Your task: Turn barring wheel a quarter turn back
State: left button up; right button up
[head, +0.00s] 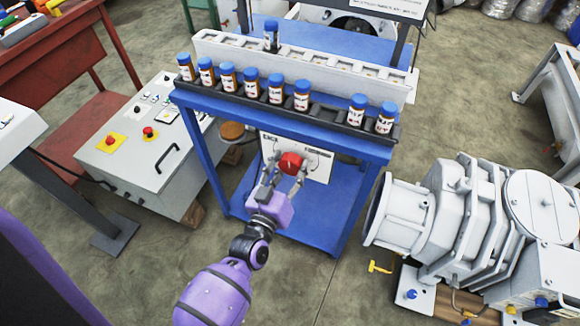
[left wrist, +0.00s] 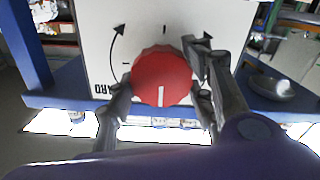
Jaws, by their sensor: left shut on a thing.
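The barring wheel is a red round knob (head: 290,163) on a white panel (head: 318,167) under the blue rack's top. In the left wrist view the red knob (left wrist: 161,78) has a white mark at its lower edge, and the panel (left wrist: 100,30) shows curved black arrows and partly hidden lettering. My left gripper (head: 285,175) reaches in from below. In the left wrist view its two fingers (left wrist: 160,95) are shut on the knob, one at each side. The fingers hide parts of the panel. My right gripper is not in view.
Several blue-capped bottles (head: 275,88) stand in a dark tray along the blue frame (head: 285,124). A grey control box (head: 146,138) with red buttons stands left. A large pale pump (head: 460,215) stands right. A yellow fitting (head: 378,267) lies on the floor.

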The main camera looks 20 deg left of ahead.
pick_arm(q)
jog(key=n, duration=0.3)
jog(key=shift+r+n+p, duration=0.15)
jog(key=shift+n+p, duration=0.15)
jog(key=n, duration=0.4)
jog(key=shift+n, duration=0.3)
jog(key=n+b, duration=0.1)
jog(key=n, duration=0.4)
jog(key=shift+a, duration=0.15)
jog(key=shift+n+b, duration=0.5)
jog(key=shift+n, duration=1.6)
jog(key=shift+a, duration=0.1)
jog(key=o, duration=1)
jog(key=shift+o, duration=0.5)
